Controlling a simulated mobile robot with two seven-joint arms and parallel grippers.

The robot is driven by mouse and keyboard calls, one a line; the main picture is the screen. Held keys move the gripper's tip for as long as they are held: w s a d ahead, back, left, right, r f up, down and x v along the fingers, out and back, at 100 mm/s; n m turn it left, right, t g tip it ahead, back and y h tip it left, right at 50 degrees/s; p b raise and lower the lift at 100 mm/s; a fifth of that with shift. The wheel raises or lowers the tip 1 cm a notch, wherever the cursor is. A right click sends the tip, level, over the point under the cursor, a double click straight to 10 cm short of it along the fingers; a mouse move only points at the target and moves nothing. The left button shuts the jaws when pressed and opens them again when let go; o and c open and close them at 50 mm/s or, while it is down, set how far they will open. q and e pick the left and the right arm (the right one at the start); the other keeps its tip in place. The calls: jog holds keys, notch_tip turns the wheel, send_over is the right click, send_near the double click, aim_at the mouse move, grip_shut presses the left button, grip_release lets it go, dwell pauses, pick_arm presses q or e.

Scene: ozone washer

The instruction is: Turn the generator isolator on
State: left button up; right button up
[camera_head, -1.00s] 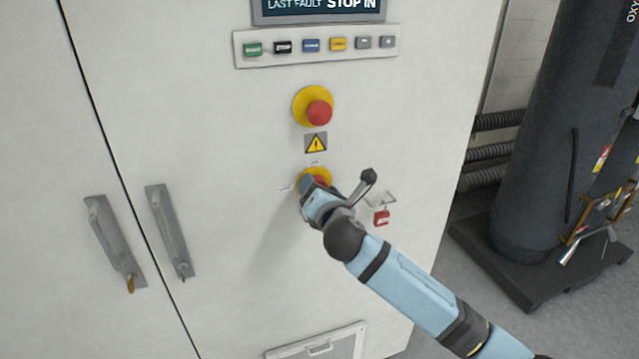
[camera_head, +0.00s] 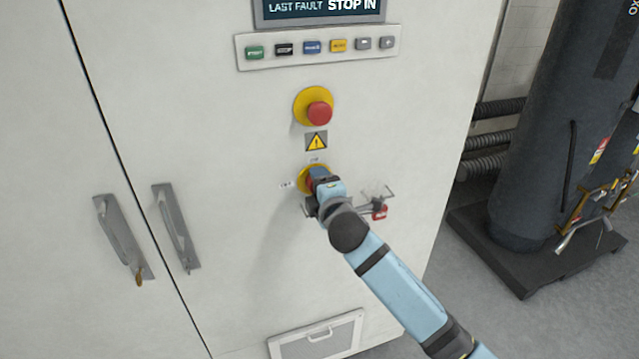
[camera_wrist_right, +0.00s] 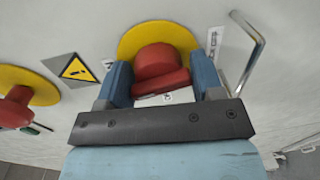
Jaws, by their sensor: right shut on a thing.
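The isolator is a red rotary handle (camera_wrist_right: 160,72) on a round yellow plate (camera_wrist_right: 184,36) on the white cabinet front. In the head view its yellow plate (camera_head: 306,180) shows below the warning triangle, mostly covered by my gripper. My right gripper (camera_wrist_right: 161,82) has its two blue fingers on either side of the red handle and is shut on it; it also shows in the head view (camera_head: 318,178). Small labels sit above (camera_head: 314,160) and left (camera_head: 286,185) of the plate, too small to read surely. My left gripper is not in view.
A red emergency button (camera_head: 319,112) on yellow sits above the isolator. A red padlock (camera_head: 379,212) hangs at a metal bracket (camera_wrist_right: 247,52) close to my gripper. A button row (camera_head: 318,46) runs higher up. Door handles (camera_head: 176,228) are at left, a dark tank (camera_head: 550,140) at right.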

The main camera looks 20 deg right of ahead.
jog(key=shift+r+m, duration=0.2)
jog(key=shift+m, duration=0.9)
jog(key=o, duration=0.7)
jog(key=shift+s, duration=0.1)
